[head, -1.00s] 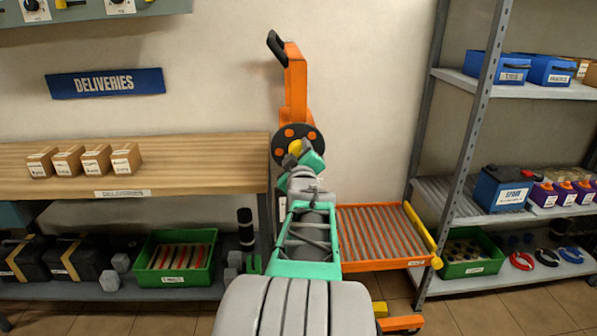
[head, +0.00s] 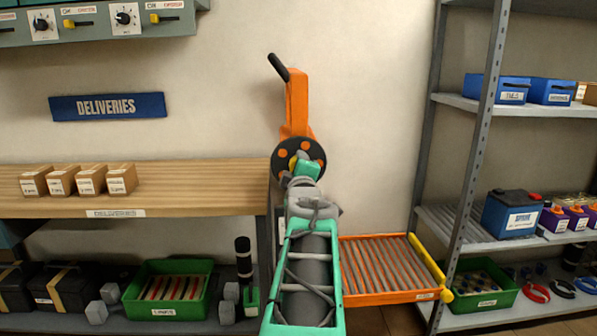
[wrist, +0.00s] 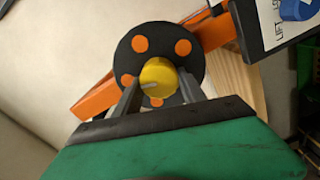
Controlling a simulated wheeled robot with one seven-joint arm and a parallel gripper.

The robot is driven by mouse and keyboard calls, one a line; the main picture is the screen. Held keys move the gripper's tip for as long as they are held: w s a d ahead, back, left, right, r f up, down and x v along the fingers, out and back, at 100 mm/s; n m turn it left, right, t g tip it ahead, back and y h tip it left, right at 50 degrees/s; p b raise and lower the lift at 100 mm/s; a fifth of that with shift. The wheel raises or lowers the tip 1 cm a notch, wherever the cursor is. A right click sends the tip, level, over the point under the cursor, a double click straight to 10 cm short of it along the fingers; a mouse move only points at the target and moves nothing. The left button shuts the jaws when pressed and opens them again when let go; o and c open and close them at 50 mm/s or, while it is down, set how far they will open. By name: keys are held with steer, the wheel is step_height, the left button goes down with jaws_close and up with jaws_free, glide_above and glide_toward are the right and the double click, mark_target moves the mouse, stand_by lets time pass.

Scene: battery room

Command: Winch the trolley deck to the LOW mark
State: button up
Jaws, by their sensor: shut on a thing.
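The orange trolley stands against the wall, its mast (head: 297,105) upright with a black handle on top. A black winch wheel with orange spots (head: 283,153) is on the mast; it also fills the middle of the wrist view (wrist: 160,35). My gripper (head: 302,167) is at the wheel. In the wrist view my gripper's fingers (wrist: 157,90) are shut on the wheel's yellow knob (wrist: 158,72). The orange roller deck (head: 385,298) is low at the right of the mast, empty, with a yellow bar at its right end. The LOW mark cannot be made out.
A wooden bench (head: 200,195) with several small boxes is left of the trolley. A grey shelf rack (head: 470,170) with batteries and bins is close on the right. A white card (wrist: 290,18) starting "LIFT" shows beside the wheel in the wrist view.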

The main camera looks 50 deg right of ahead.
steer(key=o, duration=1.4)
steer(key=v, duration=0.7)
steer(key=shift+s+a, duration=0.25)
steer(key=shift+a, duration=0.05)
